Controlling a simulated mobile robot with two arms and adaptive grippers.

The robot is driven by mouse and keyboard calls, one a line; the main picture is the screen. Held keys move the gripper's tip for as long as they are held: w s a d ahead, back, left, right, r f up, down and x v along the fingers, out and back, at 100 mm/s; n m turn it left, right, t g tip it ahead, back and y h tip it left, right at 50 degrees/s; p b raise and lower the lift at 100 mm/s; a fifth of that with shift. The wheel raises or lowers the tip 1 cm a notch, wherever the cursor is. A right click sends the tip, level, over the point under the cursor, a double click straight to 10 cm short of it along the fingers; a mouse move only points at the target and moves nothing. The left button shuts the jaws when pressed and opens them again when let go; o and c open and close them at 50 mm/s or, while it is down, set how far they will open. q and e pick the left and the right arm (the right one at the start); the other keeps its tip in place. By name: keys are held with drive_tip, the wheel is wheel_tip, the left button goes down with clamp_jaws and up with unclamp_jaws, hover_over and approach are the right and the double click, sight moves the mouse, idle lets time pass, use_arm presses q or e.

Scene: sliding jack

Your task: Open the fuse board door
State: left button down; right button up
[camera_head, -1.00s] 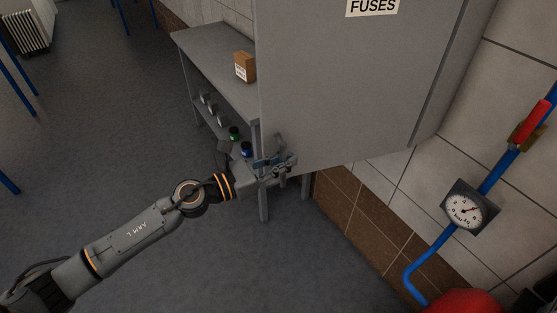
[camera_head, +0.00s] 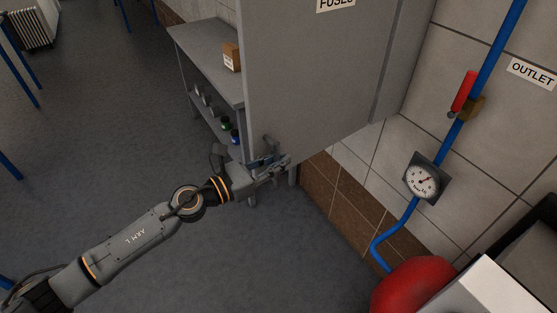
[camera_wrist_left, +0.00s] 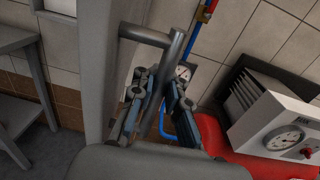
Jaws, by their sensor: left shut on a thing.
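The grey fuse board door (camera_head: 310,80), with a FUSES label (camera_head: 336,4) cut by the top edge, fills the upper middle of the head view. My left gripper (camera_head: 276,164) is at its lower left corner. In the left wrist view, my left gripper's fingers (camera_wrist_left: 160,100) are shut on the grey metal handle (camera_wrist_left: 174,55), whose bar runs down between them. The door's grey panel (camera_wrist_left: 98,70) stands beside the fingers on the left. I cannot tell how far the door stands from its frame. My right gripper is in neither view.
A grey shelf unit (camera_head: 200,48) with a small box (camera_head: 231,56) stands behind the door on the left. Blue pipe with a gauge (camera_head: 425,180) runs along the tiled wall. A red rounded object (camera_head: 412,287) is at bottom right.

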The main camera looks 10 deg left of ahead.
use_arm(q)
drive_tip(key=shift+s+d+f, duration=0.1)
drive_tip(key=shift+s+f, duration=0.1)
drive_tip(key=shift+f, duration=0.05)
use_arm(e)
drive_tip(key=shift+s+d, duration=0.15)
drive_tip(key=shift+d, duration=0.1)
use_arm(q)
drive_tip(key=c, duration=1.4)
unclamp_jaws()
drive_tip(key=shift+o, duration=0.2)
drive_tip(key=shift+s+a+r, duration=0.15)
drive_tip(key=shift+a+r, duration=0.05)
drive_tip(key=shift+a, duration=0.1)
drive_tip(key=v, duration=1.2)
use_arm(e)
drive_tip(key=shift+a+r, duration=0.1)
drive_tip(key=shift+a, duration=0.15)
